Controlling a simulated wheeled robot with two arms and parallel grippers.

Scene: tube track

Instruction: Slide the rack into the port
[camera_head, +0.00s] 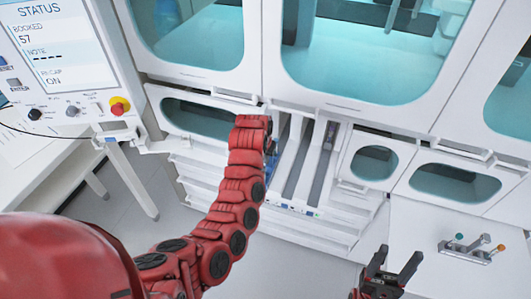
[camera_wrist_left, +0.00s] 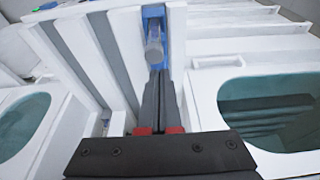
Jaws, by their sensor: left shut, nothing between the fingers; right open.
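A blue rack (camera_wrist_left: 152,18) with a grey rounded end piece lies in a lane of the white machine, at the top of the left wrist view. In the head view only a bit of blue (camera_head: 281,128) shows beside my arm. The port area has several long slots (camera_head: 299,165) running side by side; which one is the port I cannot tell. My left gripper (camera_wrist_left: 161,78) is shut and empty, its tips just short of the blue rack; whether they touch is unclear. My arm hides it in the head view. My right gripper (camera_head: 399,254) is open and empty at the lower right.
A grey holder (camera_head: 470,249) with teal and orange knobs stands on a white bench at the right. A status panel (camera_head: 62,60) with a red button is at upper left. Glazed machine doors (camera_head: 375,60) rise behind the slots. Floor shows in front of the machine.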

